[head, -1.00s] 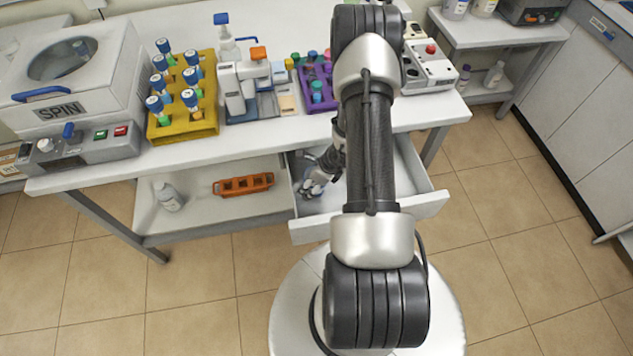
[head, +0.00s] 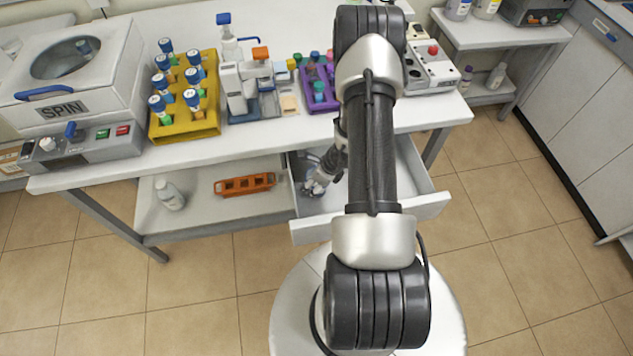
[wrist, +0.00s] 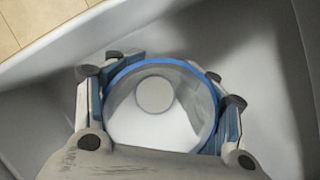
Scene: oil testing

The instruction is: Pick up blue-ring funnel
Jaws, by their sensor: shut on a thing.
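The blue-ring funnel (wrist: 180,125) shows in the wrist view as a pale, translucent cone with a blue rim, seen from its wide end. My gripper (wrist: 163,85) has one finger on each side of the rim and is shut on the funnel. Both are inside the open white drawer (wrist: 265,90) under the bench. In the head view my gripper (head: 318,182) shows small in the drawer, partly behind my arm. The funnel is mostly hidden there.
The drawer walls (head: 420,208) surround my gripper closely. On the shelf left of the drawer lie an orange rack (head: 245,185) and a white bottle (head: 170,195). The bench above holds a centrifuge (head: 75,80), a yellow tube rack (head: 185,125) and a purple rack (head: 318,97).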

